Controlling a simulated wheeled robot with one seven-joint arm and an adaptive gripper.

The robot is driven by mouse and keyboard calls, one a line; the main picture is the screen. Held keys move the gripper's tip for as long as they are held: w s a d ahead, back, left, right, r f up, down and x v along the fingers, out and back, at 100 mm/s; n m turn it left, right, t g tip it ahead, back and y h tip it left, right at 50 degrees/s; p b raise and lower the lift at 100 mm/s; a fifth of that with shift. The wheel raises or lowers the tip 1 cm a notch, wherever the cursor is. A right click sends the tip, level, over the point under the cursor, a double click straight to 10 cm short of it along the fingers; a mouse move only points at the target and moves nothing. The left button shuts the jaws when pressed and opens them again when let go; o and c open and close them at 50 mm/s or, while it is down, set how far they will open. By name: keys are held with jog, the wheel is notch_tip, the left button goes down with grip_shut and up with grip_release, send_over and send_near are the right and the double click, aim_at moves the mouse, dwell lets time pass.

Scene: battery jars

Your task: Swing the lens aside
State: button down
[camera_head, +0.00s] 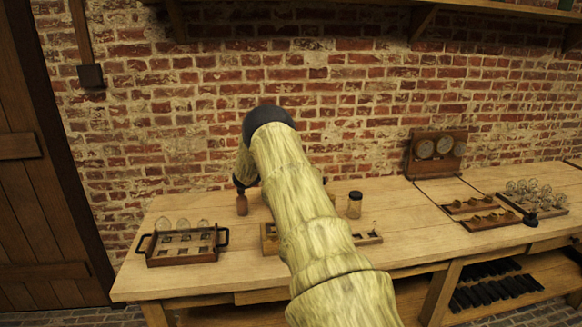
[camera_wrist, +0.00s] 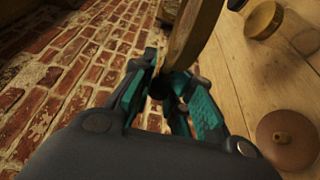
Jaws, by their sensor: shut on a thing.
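In the wrist view, my gripper (camera_wrist: 165,82) has its teal-padded fingers closed on the lower end of a tan, curved piece. This piece looks like the rim of the lens (camera_wrist: 191,32), seen nearly edge-on. It stands up from the fingers and leaves the picture at the top. The glass cannot be made out. In the head view my arm covers the middle of the bench, and neither the lens nor my fingers can be made out there.
The bench (camera_head: 420,230) stands against a brick wall. A lidded jar (camera_head: 355,205) and a brown upright piece (camera_head: 242,204) flank my arm. A tray of jars (camera_head: 185,245) is at left; gauges (camera_head: 436,148) and a tray of bulbs (camera_head: 533,200) are at right.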

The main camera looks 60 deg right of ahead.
jog(key=shift+d+r, duration=0.15)
jog(key=shift+r, duration=0.15)
jog(key=c, duration=1.4)
grip_release()
jog(key=shift+f, duration=0.1)
jog(key=shift+o, duration=0.2)
jog(key=shift+w+f, duration=0.1)
jog(key=shift+f, duration=0.05)
jog(key=v, duration=1.1)
jog(key=shift+w+a, duration=0.2)
jog(key=shift+a, duration=0.15)
jog(key=shift+a+f, duration=0.1)
